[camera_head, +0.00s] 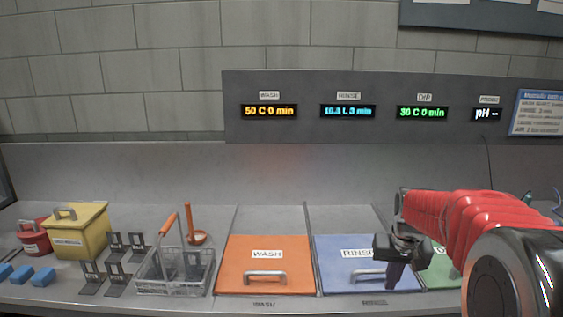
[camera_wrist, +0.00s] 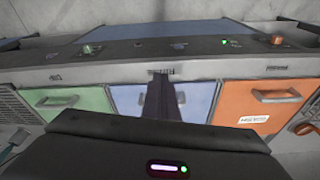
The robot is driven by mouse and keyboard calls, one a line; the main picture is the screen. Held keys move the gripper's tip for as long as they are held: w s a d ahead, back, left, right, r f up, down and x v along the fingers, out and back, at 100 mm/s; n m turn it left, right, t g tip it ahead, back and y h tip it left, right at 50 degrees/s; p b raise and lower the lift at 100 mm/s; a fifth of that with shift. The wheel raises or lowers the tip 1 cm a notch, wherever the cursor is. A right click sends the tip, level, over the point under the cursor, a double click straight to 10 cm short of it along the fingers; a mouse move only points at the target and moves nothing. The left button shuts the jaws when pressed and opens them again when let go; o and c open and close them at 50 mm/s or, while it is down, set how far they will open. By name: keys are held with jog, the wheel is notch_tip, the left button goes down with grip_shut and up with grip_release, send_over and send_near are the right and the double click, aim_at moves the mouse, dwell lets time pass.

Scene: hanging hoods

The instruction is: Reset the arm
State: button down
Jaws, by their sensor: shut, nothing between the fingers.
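My red arm reaches in from the right in the head view. My gripper (camera_head: 392,272) points down in front of the blue RINSE lid (camera_head: 334,252), at its right side. It is shut and empty. In the wrist view the dark shut fingers (camera_wrist: 162,82) stand in front of the blue lid (camera_wrist: 128,97), with the orange lid (camera_wrist: 262,105) and green lid (camera_wrist: 78,108) at either side. I cannot tell whether the fingers touch the lid or its handle.
An orange WASH lid (camera_head: 266,258) lies left of the blue one. A wire basket (camera_head: 175,272), black clips (camera_head: 116,275), a yellow box (camera_head: 78,230), a red pot (camera_head: 33,238) and blue blocks (camera_head: 42,276) stand further left. A display panel (camera_head: 380,95) is behind.

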jog(key=s+a+r+t, duration=0.1)
jog(key=s+a, duration=0.3)
jog(key=s, duration=0.5)
jog(key=s+a+r+n+t, duration=0.1)
jog(key=s+a+r, duration=0.2)
jog(key=s, duration=0.6)
jog(key=s+a+r+n+t, duration=0.1)
jog(key=s+a+r, duration=0.1)
jog(key=s+a, duration=0.3)
jog(key=s, duration=0.4)
jog(key=shift+a+r, duration=0.15)
jog(key=shift+a, duration=0.1)
